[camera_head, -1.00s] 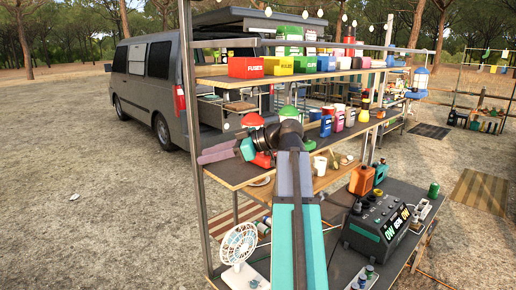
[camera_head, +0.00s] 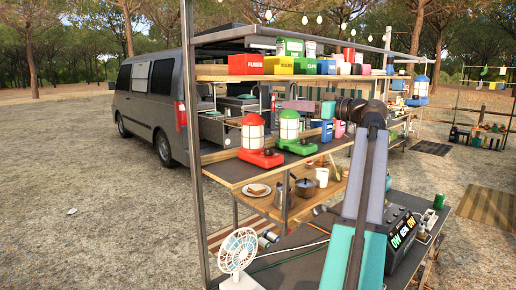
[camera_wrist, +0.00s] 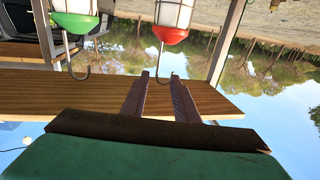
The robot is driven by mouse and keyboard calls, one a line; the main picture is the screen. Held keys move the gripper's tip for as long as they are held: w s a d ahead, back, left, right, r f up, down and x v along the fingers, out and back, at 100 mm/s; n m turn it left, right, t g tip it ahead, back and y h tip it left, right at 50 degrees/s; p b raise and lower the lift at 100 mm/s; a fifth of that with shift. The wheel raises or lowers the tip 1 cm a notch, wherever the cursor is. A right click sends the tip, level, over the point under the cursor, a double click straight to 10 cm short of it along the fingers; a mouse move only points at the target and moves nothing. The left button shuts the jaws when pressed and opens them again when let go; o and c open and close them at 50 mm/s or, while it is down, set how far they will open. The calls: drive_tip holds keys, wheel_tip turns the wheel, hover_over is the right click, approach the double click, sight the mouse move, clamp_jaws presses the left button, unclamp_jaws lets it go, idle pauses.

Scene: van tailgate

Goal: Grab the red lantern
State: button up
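The red lantern (camera_head: 254,134) stands upright on the middle shelf near its left end, with a red cap, a pale glass and a wide red base. The green lantern (camera_head: 289,126) stands just right of it. My gripper (camera_head: 286,105) is raised to the right of the red lantern, just below the upper shelf, and points left. In the wrist view, which is upside down, my fingers (camera_wrist: 160,80) are apart with nothing between them. The red lantern (camera_wrist: 172,20) shows beyond them with its hook, and the green lantern (camera_wrist: 75,15) is left of it. My gripper touches neither lantern.
The upper shelf (camera_head: 225,78) carries coloured boxes and cans. A metal post (camera_head: 192,140) stands left of the red lantern. Below are a shelf with a plate, pot and mug (camera_head: 322,177), a white fan (camera_head: 237,251) and a power station (camera_head: 402,235).

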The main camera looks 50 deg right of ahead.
drive_tip(key=shift+w, duration=0.15)
drive_tip(key=w+a+p, duration=0.1)
drive_tip(key=w+p, duration=0.1)
drive_tip(key=w, duration=0.6)
drive_tip(key=shift+w+p, duration=0.15)
drive_tip(key=shift+p, duration=0.2)
drive_tip(key=w+p, duration=0.2)
drive_tip(key=w, duration=0.1)
drive_tip(key=w+p, duration=0.1)
drive_tip(key=shift+w+a, duration=0.2)
drive_tip(key=shift+a, duration=0.05)
drive_tip(key=shift+w+f, duration=0.2)
drive_tip(key=shift+w, duration=0.2)
idle(0.3)
